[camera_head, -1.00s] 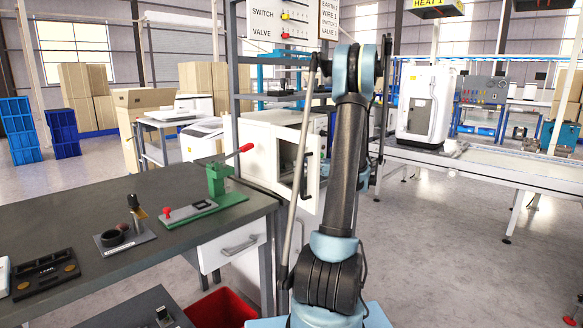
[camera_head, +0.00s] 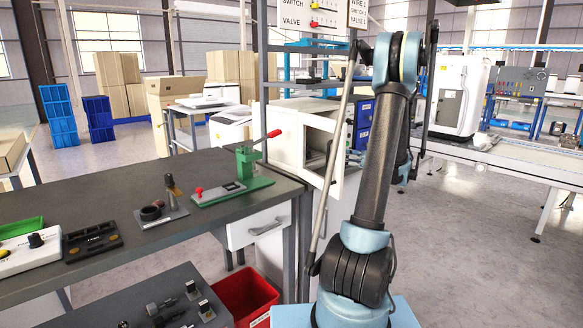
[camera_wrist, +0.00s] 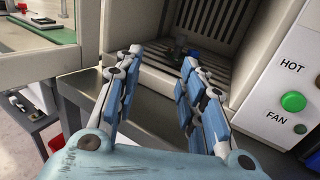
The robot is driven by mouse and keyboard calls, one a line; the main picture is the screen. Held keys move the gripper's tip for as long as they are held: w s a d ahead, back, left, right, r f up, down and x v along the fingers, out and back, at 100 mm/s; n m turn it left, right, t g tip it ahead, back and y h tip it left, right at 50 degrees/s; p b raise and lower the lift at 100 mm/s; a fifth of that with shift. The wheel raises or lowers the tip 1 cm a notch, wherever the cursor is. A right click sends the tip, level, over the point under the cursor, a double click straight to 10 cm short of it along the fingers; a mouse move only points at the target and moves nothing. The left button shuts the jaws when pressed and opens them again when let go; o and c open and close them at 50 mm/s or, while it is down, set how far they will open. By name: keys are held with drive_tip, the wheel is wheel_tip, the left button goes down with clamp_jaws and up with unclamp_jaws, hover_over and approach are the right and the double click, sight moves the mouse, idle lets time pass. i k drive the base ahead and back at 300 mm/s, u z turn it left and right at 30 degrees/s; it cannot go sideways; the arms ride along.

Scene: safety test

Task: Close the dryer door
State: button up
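The dryer (camera_head: 287,124) is a white cabinet beyond the workbench's right end in the head view. In the wrist view its chamber (camera_wrist: 205,25) is open, with a ribbed back wall and a small dark object inside. A white-framed panel with a window, seemingly the dryer door (camera_wrist: 55,72), stands swung out at the left of the opening. It also seems to show in the head view (camera_head: 348,180), partly behind my arm. My gripper (camera_wrist: 161,58) is open and empty, its blue fingers apart before the chamber.
A control panel (camera_wrist: 294,70) with a green button and the words HOT and FAN is right of the opening. The grey workbench (camera_head: 120,262) holds a green press (camera_head: 245,165). A red bin (camera_head: 245,295) stands below. Floor at right is clear.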

sight(326, 124)
drive_tip(key=k, duration=1.4)
